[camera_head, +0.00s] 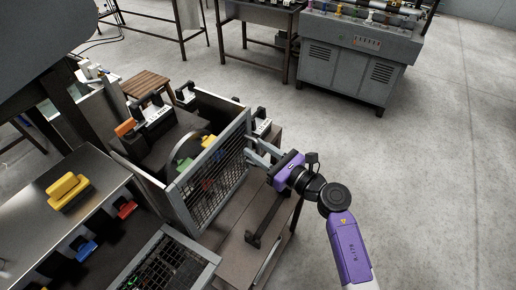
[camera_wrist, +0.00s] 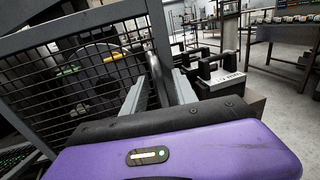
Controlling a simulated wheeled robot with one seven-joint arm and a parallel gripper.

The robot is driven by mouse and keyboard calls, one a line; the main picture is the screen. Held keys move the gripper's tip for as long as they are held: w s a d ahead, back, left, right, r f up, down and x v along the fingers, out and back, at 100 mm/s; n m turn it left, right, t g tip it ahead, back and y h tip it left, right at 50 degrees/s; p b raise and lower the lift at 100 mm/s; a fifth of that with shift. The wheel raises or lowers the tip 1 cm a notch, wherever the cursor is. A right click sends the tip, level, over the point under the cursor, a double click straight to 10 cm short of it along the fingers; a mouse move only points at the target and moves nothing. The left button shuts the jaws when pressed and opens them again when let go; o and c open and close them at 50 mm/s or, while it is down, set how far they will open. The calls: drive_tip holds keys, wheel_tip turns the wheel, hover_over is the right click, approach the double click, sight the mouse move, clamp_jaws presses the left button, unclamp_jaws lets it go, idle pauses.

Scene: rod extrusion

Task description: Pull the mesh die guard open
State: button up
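The mesh die guard (camera_head: 217,172) is a grey-framed panel of dark wire mesh. It stands upright across the front of the machine bay in the head view. Its mesh also fills the left of the wrist view (camera_wrist: 92,83). My gripper (camera_head: 254,150), with a purple body and grey fingers, is at the guard's right-hand edge. In the wrist view its two fingers (camera_wrist: 158,93) are spread, with an upright grey bar at the guard's edge between them. I cannot tell whether either finger touches it.
Behind the mesh is a round die plate with yellow and green parts. A steel table (camera_head: 105,180) with a yellow block (camera_head: 68,190) is at left. A second mesh panel (camera_head: 165,270) lies low in front. Open concrete floor (camera_head: 440,170) is at right.

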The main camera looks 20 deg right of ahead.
drive_tip(key=shift+c, duration=0.2)
clamp_jaws()
idle(1.3)
